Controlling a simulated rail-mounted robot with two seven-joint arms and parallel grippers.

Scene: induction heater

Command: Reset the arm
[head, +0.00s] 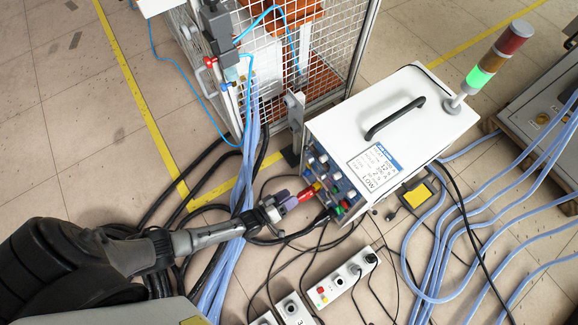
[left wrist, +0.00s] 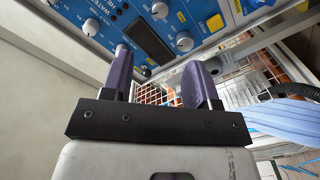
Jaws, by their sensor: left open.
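My left arm (head: 198,238) comes in from the lower left. My left gripper (head: 289,199) is in front of the knobbed panel of the white heater box (head: 400,105). In the left wrist view its two purple fingers (left wrist: 160,72) stand apart with nothing held between them. The blue control panel (left wrist: 105,28) with grey knobs lies beyond the fingertips there. A red part (head: 306,194) shows just past the fingertips in the head view; I cannot tell whether they touch it. My right gripper is in neither view.
A wire cage (head: 290,45) with orange contents stands behind. A signal tower (head: 490,65) glows green. Light blue hoses (head: 222,270) and black cables cross the floor under my arm. A white socket box (head: 338,280) lies in front.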

